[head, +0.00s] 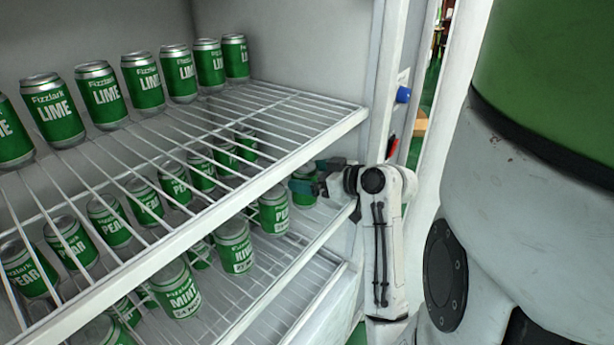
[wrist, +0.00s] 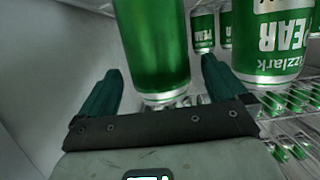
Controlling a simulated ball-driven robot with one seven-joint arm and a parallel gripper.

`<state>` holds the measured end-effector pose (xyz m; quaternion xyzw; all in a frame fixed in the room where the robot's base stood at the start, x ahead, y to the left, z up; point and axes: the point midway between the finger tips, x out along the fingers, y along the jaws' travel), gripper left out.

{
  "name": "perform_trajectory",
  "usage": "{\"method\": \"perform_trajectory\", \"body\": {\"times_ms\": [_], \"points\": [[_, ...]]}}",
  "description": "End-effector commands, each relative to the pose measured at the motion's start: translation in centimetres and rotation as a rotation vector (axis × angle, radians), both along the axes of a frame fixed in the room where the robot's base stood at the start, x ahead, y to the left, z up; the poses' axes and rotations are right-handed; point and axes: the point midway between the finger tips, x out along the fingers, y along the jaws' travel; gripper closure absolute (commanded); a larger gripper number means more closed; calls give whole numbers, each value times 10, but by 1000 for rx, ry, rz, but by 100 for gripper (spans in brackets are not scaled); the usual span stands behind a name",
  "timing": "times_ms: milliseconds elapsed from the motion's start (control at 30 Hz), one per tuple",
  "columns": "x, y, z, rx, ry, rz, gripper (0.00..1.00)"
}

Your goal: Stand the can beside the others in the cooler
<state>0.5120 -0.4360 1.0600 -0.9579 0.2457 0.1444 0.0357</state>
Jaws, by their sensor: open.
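My gripper (head: 312,183) reaches into the cooler at the right end of the middle wire shelf (head: 305,248). In the wrist view its two dark green fingers (wrist: 162,72) are spread apart. A green can (wrist: 150,45) stands between them, with a visible gap on each side. In the head view this can (head: 304,198) is partly hidden by the gripper. A green Pear can (head: 273,211) stands close beside it, and this neighbour also shows at the right of the wrist view (wrist: 270,65). More Pear cans (head: 172,181) stand in a row on the same shelf.
The upper wire shelf (head: 290,160) holds a row of Lime cans (head: 105,95) and hangs over the gripper. A Kiwi can (head: 234,246) and a Mint can (head: 174,289) stand toward the front. The cooler's side wall (head: 368,90) is close on the right.

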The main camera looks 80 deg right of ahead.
Motion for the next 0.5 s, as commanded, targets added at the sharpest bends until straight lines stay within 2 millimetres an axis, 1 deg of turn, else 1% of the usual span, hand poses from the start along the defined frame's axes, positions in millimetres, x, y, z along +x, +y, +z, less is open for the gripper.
{"method": "perform_trajectory", "body": {"times_ms": [100,300,500], "points": [[-21,11,6,-3,-1,-4,1],[-56,30,18,-1,0,-3,1],[-80,43,27,-1,0,-3,1]]}}
